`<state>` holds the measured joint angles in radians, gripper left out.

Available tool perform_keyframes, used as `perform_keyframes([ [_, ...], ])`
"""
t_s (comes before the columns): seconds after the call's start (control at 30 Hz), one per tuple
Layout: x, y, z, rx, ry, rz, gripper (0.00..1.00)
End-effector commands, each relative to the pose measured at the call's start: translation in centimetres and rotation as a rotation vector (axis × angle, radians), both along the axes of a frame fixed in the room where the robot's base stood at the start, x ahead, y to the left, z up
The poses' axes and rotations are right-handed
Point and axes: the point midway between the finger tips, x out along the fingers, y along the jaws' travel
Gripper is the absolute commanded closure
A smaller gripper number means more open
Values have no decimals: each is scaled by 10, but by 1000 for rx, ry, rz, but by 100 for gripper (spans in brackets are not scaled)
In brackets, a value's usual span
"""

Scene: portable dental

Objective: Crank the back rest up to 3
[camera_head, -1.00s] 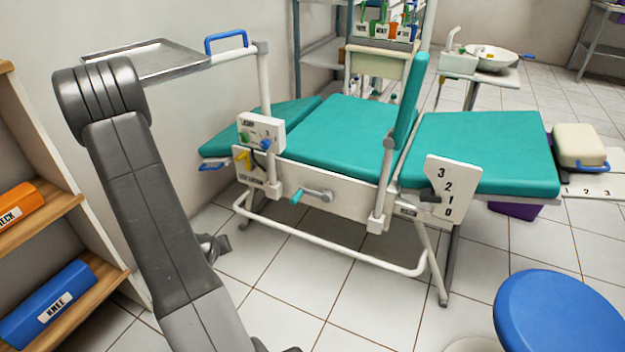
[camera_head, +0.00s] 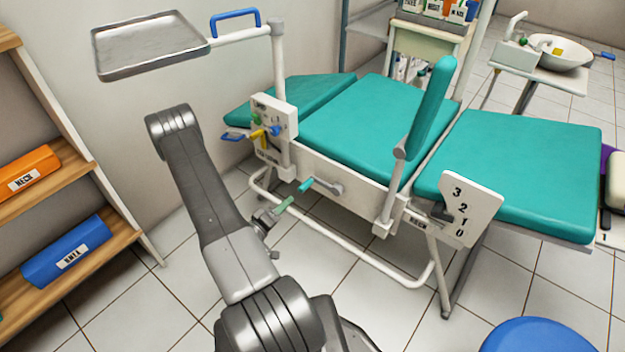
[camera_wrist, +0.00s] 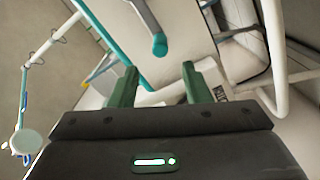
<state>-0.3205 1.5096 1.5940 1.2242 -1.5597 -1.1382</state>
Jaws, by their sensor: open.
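The crank (camera_head: 328,187), a grey arm with a teal handle, sits on the white side rail of the teal chair. In the wrist view the crank (camera_wrist: 148,18) shows at the top, beyond my fingertips. My gripper (camera_head: 286,203) has its green fingers close to the handle, just left of and below it. In the wrist view my gripper (camera_wrist: 160,80) is open, with nothing between its fingers. The flat teal section (camera_head: 525,165) at the right has a white scale plate (camera_head: 478,212) marked 3, 2, 1, 0. A dark pointer sits at its left edge; its reading is unclear.
A control box (camera_head: 268,112) with coloured knobs stands left of the crank. A narrow teal panel (camera_head: 432,108) stands upright. A metal tray (camera_head: 150,42) is upper left, shelves (camera_head: 90,190) left, a blue stool (camera_head: 535,338) lower right. White tubing (camera_head: 350,248) runs below the crank.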

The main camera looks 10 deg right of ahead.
Motion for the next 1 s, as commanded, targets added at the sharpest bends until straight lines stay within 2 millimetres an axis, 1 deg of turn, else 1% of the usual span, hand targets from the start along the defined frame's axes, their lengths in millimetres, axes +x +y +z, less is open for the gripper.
perform_keyframes([
  [0.27, 31, -42, -1, 4, -5, -7, 57],
  [0.4, 49, -65, -1, 4, -6, -6, 57],
  [0.6, 69, -89, -1, 5, -4, -3, 57],
  [0.8, 78, -100, 0, 4, -2, 0, 57],
  [1.0, 80, -101, 0, 4, -2, 1, 57],
])
